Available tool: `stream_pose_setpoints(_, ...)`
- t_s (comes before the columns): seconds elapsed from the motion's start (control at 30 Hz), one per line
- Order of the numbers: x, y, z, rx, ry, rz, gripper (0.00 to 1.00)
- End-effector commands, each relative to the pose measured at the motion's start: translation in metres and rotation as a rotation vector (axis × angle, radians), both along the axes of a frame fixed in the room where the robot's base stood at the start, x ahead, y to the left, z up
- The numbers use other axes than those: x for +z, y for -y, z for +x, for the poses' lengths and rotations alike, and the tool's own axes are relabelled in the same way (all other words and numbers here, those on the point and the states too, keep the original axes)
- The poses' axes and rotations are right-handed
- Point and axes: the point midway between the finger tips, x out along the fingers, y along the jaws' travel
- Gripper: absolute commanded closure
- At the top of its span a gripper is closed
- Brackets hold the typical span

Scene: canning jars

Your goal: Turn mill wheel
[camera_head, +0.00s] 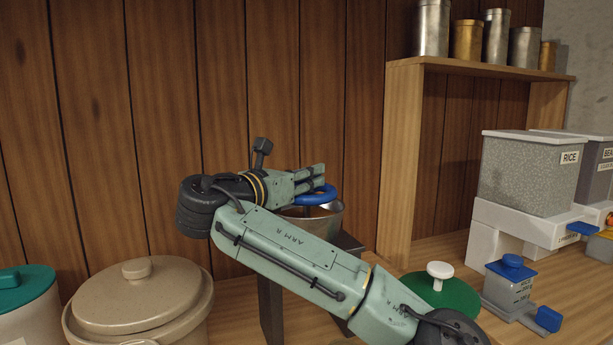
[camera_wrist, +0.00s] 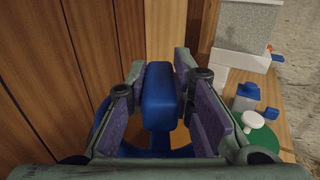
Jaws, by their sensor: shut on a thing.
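The mill wheel (camera_head: 318,196) is a blue ring above a grey metal mill body (camera_head: 320,226), behind my arm in the head view. The mill stands on a dark stand (camera_head: 271,310). In the wrist view a thick blue part of the wheel (camera_wrist: 158,95) lies between my two fingers with purple pads. My gripper (camera_wrist: 157,105) is shut on that part. In the head view my gripper (camera_head: 318,182) reaches the wheel from the left. My arm hides part of the mill and its stand.
A beige lidded pot (camera_head: 137,300) stands at the left. At the right are a green lid with white knob (camera_head: 440,292), a small blue-capped container (camera_head: 510,280) and a rice dispenser (camera_head: 530,175). A shelf with several canisters (camera_head: 480,66) stands behind. The wooden wall is close behind the mill.

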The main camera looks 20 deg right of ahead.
Motion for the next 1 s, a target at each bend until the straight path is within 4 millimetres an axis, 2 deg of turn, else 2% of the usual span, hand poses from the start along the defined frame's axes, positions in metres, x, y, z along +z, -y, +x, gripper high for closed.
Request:
stream_pose_setpoints(0.23,-0.001,0.001,0.0,-0.001,-0.002,0.001,1.0)
stream_pose_setpoints(0.27,-0.001,0.001,0.0,-0.001,-0.002,0.001,0.77)
stream_pose_setpoints(0.53,-0.001,0.0,0.0,0.0,-0.001,0.0,0.58)
stream_pose_setpoints(0.83,0.001,0.0,0.0,0.001,-0.001,0.0,0.58)
stream_pose_setpoints(1.0,0.017,0.0,0.0,0.001,0.001,0.001,0.58)
